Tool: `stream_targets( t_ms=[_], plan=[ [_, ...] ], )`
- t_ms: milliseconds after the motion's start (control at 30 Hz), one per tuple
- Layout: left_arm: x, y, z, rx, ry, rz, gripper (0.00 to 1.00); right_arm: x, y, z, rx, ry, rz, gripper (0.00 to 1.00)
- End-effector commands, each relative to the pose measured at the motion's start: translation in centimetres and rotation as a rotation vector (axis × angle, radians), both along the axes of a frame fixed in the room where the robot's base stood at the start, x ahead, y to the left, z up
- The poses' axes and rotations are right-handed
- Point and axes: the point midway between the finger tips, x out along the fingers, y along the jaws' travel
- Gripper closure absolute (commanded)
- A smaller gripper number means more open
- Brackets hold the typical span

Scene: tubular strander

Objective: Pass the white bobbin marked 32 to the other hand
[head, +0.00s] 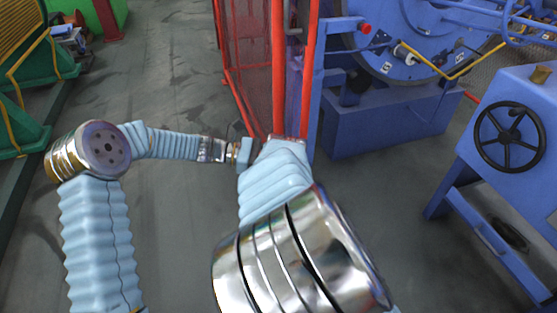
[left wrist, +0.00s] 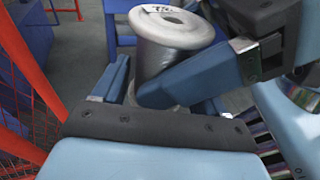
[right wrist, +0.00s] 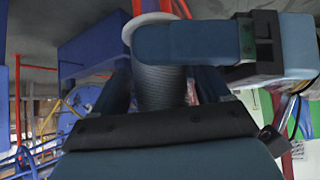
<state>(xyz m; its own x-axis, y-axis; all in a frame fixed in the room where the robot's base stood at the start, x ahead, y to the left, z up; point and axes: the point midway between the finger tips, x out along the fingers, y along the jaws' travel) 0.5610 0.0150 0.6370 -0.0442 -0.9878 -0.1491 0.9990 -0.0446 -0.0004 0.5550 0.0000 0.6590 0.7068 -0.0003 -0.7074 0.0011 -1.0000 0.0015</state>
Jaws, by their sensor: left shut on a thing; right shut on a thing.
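The white bobbin (left wrist: 172,45) has a pale flange with a small dark mark, too blurred to read surely, and grey wire on its barrel. It stands roughly upright in the left wrist view. My left gripper (head: 242,152) is shut on it. My right gripper (right wrist: 160,88) is also shut on it, its fingers crossing those of the left one. The bobbin also shows in the right wrist view (right wrist: 160,90), partly covered by a blue finger. In the head view, my right forearm hides the right gripper and most or all of the bobbin.
A red mesh guard (head: 245,60) with upright posts stands just beyond the grippers. A blue strander (head: 390,125) is behind it, and a blue stand with a black handwheel (head: 510,137) is at the right. Green machinery (head: 30,85) is at the left. Grey floor between is clear.

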Motion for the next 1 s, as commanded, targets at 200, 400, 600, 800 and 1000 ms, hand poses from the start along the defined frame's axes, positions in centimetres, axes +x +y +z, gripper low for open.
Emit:
stream_targets(
  t_ms=[200,400,600,800,1000],
  plan=[
    [0.0,0.0,0.2,-0.002,-0.001,0.0,0.83,0.0,0.0,0.1,0.001,-0.002,-0.001,0.17],
    [0.0,0.0,0.1,-0.002,-0.001,0.0,0.84,0.0,0.0,0.1,0.0,-0.001,0.0,0.0],
    [0.0,0.0,0.1,-0.002,-0.001,0.0,0.84,-0.3,0.0,0.3,0.0,-0.001,0.001,0.0],
    [0.0,0.0,0.1,-0.002,-0.001,0.0,0.84,-2.4,0.2,2.5,0.0,-0.003,0.004,0.0],
    [0.0,0.0,0.1,-0.002,-0.001,0.0,0.84,-4.6,0.1,4.6,0.0,-0.002,0.003,0.0]
  ],
)
